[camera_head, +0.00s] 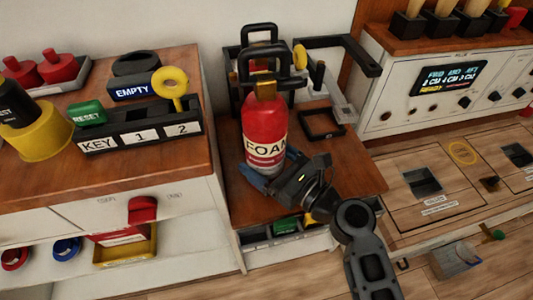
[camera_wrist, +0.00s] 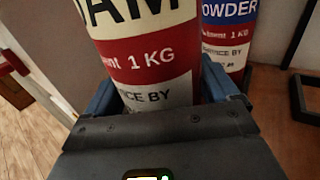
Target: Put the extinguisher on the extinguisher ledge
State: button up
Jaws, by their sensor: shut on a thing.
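A red foam extinguisher (camera_head: 264,130) with a cream label and a black handle stands upright in my gripper (camera_head: 270,172). My gripper is shut around its lower body, and the blue fingers show on both sides of it in the wrist view (camera_wrist: 160,98). The extinguisher is over a low wooden-topped stand (camera_head: 350,172), which may be the ledge. I cannot tell whether its base touches the wood. A second extinguisher, labelled powder (camera_wrist: 228,35), stands close behind it and is mostly hidden in the head view.
An empty black square frame (camera_head: 322,122) lies on the stand to the right. A black bracket (camera_head: 345,48) rises behind. A higher cabinet with a key rack (camera_head: 140,134) stands at left. A control panel (camera_head: 440,90) is at right. Bins sit below the stand.

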jog(key=shift+f+b, duration=0.75)
jog(key=shift+f, duration=0.85)
jog(key=shift+f, duration=0.2)
jog(key=o, duration=1.8)
jog(key=shift+f, duration=0.15)
jog(key=v, duration=1.2)
jog(key=shift+p, duration=0.4)
jog(key=shift+s, duration=0.1)
